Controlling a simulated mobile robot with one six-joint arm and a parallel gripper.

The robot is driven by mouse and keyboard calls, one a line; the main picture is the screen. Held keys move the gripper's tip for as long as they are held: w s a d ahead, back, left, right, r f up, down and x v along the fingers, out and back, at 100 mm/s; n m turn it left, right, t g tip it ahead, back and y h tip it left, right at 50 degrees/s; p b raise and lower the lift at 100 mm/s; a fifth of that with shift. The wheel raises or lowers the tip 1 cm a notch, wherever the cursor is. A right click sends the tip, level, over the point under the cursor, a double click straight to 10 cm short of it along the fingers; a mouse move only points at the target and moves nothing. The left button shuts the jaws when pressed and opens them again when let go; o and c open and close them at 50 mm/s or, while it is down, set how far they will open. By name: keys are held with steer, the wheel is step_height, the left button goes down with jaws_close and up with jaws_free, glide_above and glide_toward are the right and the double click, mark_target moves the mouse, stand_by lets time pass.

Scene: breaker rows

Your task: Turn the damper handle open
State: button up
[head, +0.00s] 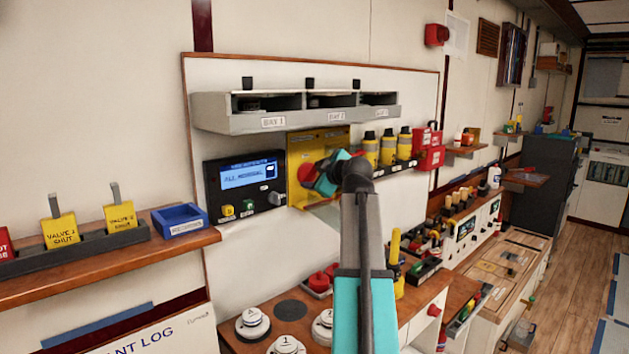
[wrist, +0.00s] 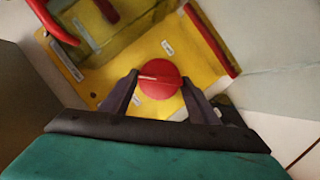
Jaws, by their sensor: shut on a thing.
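A yellow panel (head: 300,150) is mounted on the wall board, and in the wrist view its yellow face (wrist: 150,55) fills the middle. A round red knob (wrist: 160,80) with a pale line across it sits on this face. My gripper (wrist: 160,92) is shut on the red knob, with one dark finger on each side. A red bar-shaped handle (wrist: 55,25) shows at the upper left of the wrist view. I cannot tell which red part is the damper handle. In the head view my gripper (head: 325,178) covers much of the panel, and a red part (head: 306,175) shows beside it.
A dark box with a lit display (head: 245,180) is left of the panel. Several yellow-and-black cylinders (head: 388,148) stand to its right. A grey shelf unit (head: 240,120) hangs above. A wooden bench (head: 260,320) with round white parts lies below.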

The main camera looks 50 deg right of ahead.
stand_by(0.4)
steer(key=o, duration=1)
steer(key=shift+o, duration=0.2)
steer(key=shift+r+m+y+p, duration=0.2)
steer(key=shift+m+p, duration=0.3)
steer(key=shift+p, duration=1.2)
steer(key=shift+r+m+y+p, duration=0.1)
steer(key=shift+m+y+p, duration=0.3)
steer(key=shift+p, duration=1.25)
steer(key=m+y+p, duration=0.1)
steer(key=m+p, duration=0.1)
steer(key=p, duration=0.6)
steer(key=shift+d+g, duration=0.2)
steer(key=shift+g, duration=0.1)
